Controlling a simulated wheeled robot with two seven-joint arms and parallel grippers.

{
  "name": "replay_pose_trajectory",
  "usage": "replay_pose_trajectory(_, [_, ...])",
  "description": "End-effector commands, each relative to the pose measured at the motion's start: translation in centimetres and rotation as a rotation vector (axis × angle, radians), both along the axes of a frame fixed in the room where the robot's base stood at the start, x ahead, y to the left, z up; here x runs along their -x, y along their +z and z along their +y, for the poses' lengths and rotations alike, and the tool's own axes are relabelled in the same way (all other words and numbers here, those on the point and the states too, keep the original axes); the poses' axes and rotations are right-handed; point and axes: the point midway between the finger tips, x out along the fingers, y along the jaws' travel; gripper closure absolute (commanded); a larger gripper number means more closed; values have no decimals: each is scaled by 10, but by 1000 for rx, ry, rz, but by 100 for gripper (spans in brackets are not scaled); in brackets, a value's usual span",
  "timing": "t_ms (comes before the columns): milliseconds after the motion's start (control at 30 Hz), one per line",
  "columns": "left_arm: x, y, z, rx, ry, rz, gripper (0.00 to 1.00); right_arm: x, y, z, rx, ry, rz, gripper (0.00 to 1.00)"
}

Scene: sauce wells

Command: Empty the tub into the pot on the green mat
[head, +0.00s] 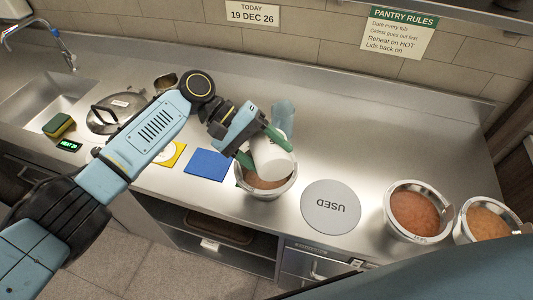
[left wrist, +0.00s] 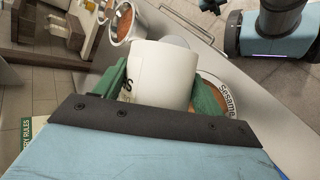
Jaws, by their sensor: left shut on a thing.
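My left gripper (head: 262,146) is shut on the white tub (head: 272,158) and holds it tipped over a steel pot (head: 267,190). The tub's mouth faces down toward this pot, which has orange-brown sauce in it. In the left wrist view, the tub (left wrist: 162,75) sits between the green fingers (left wrist: 160,88), with part of a dark label showing. Behind it is the pot's rim, with a label reading "Sesame" (left wrist: 229,98). The tub's inside is hidden. My right gripper is out of view.
A grey disc marked USED (head: 331,205) lies right of the pot. Two more pots of sauce (head: 415,212) (head: 487,222) stand farther right. A blue mat (head: 208,165) and a yellow mat (head: 173,154) lie left. A lidded pan (head: 112,112) and sponge (head: 58,125) are near the sink.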

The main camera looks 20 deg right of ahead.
Motion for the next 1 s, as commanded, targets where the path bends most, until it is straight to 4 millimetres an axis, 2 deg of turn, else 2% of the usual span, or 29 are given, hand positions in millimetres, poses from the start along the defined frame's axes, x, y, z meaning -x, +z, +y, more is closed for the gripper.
replay_pose_trajectory(133, [5, -1, 2, 7, -2, -79, 62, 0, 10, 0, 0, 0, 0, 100])
replay_pose_trajectory(367, [12, -9, 2, 23, -3, -229, 62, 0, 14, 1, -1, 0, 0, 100])
replay_pose_trajectory(633, [33, -16, 4, 38, -3, -369, 62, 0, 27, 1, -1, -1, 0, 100])
replay_pose_trajectory(833, [38, -29, 4, 54, -3, -526, 62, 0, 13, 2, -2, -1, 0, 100])
replay_pose_trajectory(1000, [41, -32, 4, 64, 1, -634, 62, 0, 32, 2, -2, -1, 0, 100])
